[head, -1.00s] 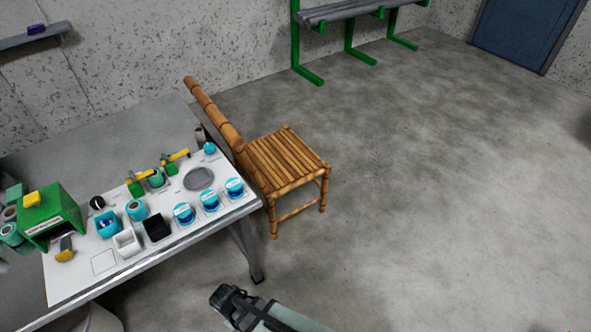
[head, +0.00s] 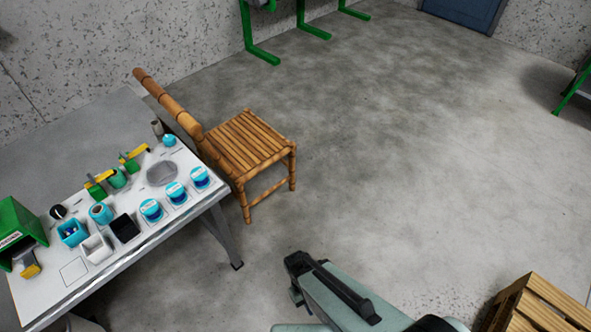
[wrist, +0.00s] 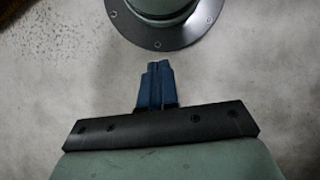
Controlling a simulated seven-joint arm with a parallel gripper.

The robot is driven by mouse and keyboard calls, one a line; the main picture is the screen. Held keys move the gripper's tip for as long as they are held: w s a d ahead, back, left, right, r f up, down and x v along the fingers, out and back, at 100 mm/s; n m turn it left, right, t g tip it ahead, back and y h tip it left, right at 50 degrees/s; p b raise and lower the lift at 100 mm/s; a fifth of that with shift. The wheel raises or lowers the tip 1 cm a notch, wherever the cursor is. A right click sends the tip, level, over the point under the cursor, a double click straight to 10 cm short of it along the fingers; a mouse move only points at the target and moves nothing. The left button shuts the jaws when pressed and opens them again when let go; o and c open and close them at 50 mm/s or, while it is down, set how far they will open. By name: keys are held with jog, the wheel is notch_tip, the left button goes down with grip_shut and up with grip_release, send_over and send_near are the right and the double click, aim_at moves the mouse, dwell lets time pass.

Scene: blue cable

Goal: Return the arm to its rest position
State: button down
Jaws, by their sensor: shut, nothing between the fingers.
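My gripper (wrist: 158,68) shows in the wrist view, its two blue fingers together with nothing between them. The fingers point up the picture toward a dark round flange with a pale green part on it, above bare grey floor. In the head view my arm (head: 340,295) reaches in from the bottom, over the floor to the right of the table (head: 75,271). I cannot make out the fingers there. The arm is clear of the table and the chair in the picture. No blue cable can be made out.
The table holds blue-labelled tubs (head: 176,192), a black bin (head: 124,227), a white bin (head: 96,247) and a green box (head: 15,230). A bamboo chair (head: 250,145) stands at its far right. A wooden crate (head: 535,305) is at lower right. Open floor lies between.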

jog(key=s+d+f+m+g+y, duration=0.1)
jog(key=d+m, duration=0.4)
jog(key=d, duration=0.7)
jog(key=shift+s+f+m+g+y, duration=0.3)
jog(key=shift+s+f+g+y, duration=0.15)
jog(key=shift+s+y, duration=0.45)
jog(key=shift+d, duration=0.1)
